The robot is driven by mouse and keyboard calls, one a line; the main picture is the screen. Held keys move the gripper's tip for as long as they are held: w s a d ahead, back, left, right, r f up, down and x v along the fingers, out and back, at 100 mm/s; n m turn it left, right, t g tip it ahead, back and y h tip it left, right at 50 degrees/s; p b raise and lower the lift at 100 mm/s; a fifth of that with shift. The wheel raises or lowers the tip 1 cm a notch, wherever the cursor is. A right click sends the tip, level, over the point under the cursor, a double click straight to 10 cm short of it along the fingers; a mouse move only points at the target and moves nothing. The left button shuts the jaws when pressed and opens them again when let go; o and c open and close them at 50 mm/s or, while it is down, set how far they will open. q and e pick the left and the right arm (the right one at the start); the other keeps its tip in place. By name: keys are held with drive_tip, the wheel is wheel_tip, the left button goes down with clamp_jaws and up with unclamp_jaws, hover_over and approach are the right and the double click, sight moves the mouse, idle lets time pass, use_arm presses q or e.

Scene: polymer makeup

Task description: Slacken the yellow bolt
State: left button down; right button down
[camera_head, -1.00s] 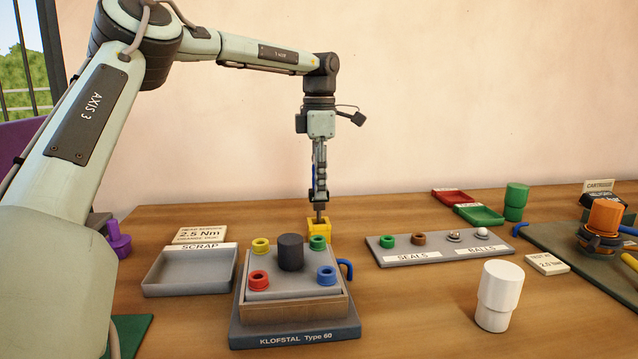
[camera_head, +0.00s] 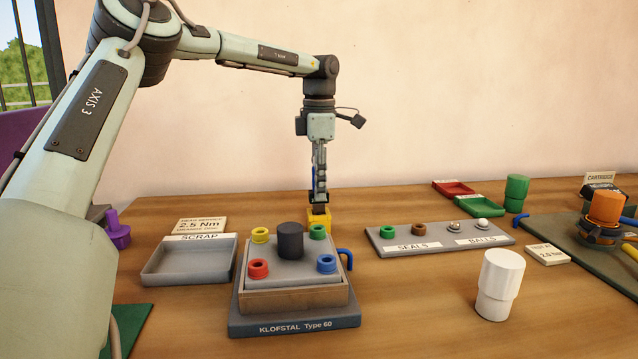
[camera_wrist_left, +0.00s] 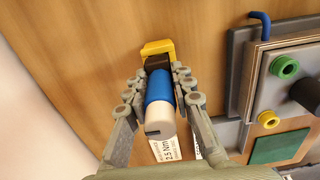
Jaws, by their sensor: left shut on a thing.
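The yellow bolt (camera_head: 260,235) is a ring-shaped head at the back left corner of the grey plate on the KLOFSTAL block (camera_head: 295,325). It also shows in the left wrist view (camera_wrist_left: 268,119). My left gripper (camera_head: 320,196) is away from it, behind the block. It points down and is shut on a blue tool (camera_wrist_left: 159,88) with a pale, slotted end. The tool is upright at the yellow holder (camera_head: 320,222); whether its lower end is seated inside is hidden. My right gripper is not in view.
Red, green and blue bolts and a dark cylinder (camera_head: 290,240) share the plate. A blue hex key (camera_head: 345,256) is at its right. The scrap tray (camera_head: 190,262) is left, the seals and balls rack (camera_head: 440,238) right, a white cup (camera_head: 499,285) in front of that.

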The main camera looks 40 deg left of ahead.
use_arm(q)
drive_tip(key=shift+f+b, duration=0.3)
drive_tip(key=shift+f, duration=0.45)
drive_tip(key=c, duration=1.2)
unclamp_jaws()
wheel_tip(320, 180, up, 12)
drive_tip(key=shift+r, duration=0.1)
